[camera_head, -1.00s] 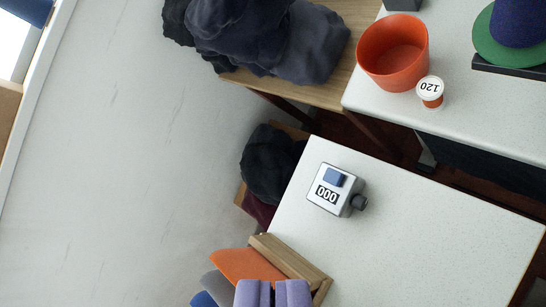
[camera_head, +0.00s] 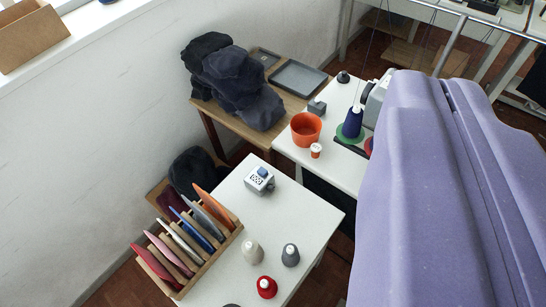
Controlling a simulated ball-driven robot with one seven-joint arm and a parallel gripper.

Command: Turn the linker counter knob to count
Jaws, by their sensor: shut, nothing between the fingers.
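The linker counter (camera_head: 258,181) is a small light grey box with a blue block on top and a black-and-white number display. It sits near the far left corner of the white table (camera_head: 300,217). A small dark knob (camera_head: 271,188) sticks out from its right side. The digits and the knob's angle are too small to read here. A large lavender part of my own arm fills the right side of the view, well apart from the counter. I see no fingertips of my gripper.
A wooden rack (camera_head: 222,243) of coloured panels stands left of the counter. Grey and red cones (camera_head: 267,287) stand nearer on the table. An orange pot (camera_head: 306,130) and a small labelled cup (camera_head: 315,151) are on the farther table. Table space right of the counter is clear.

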